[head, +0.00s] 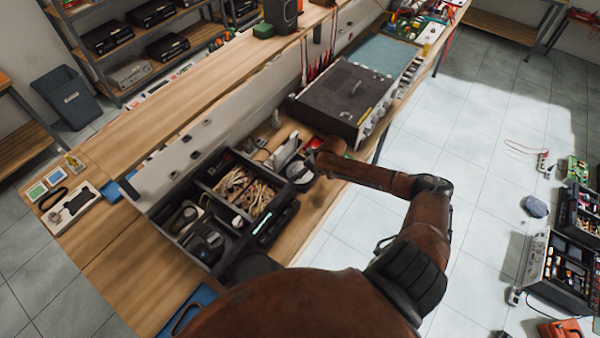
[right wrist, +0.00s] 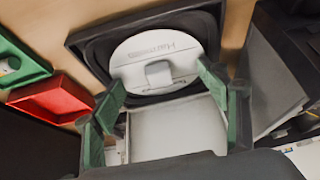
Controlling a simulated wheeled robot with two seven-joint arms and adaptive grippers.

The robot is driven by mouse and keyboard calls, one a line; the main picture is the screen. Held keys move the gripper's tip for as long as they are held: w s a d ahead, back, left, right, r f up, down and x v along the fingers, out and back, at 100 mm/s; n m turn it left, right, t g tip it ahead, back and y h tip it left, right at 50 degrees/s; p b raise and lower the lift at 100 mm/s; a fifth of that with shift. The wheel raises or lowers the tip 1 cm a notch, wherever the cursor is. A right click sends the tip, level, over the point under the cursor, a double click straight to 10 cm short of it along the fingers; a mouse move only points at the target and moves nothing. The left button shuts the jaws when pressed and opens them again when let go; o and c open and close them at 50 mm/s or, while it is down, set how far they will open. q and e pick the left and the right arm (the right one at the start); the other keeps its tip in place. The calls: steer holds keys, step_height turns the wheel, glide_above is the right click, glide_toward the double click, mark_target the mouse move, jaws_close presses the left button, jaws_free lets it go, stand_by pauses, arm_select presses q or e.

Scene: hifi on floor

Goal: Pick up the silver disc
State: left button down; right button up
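The silver disc (right wrist: 150,46) shows in the right wrist view as a pale round plate with lettering and a raised grey tab. It sits in a black square-edged holder (right wrist: 88,42). My right gripper (right wrist: 162,80) is open, with its green fingers apart on either side of the disc's lower part. I see nothing held between them; whether they touch the disc I cannot tell. My left gripper is not in view.
A red tray (right wrist: 52,98) and a green tray (right wrist: 18,62) lie left of the holder in the wrist view. In the head view, a black compartment organizer (head: 228,208) stands left of my gripper and a dark hifi unit (head: 343,98) behind it. Floor to the right is partly clear.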

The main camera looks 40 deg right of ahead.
steer(key=shift+s+f, duration=0.15)
steer(key=c, duration=1.7)
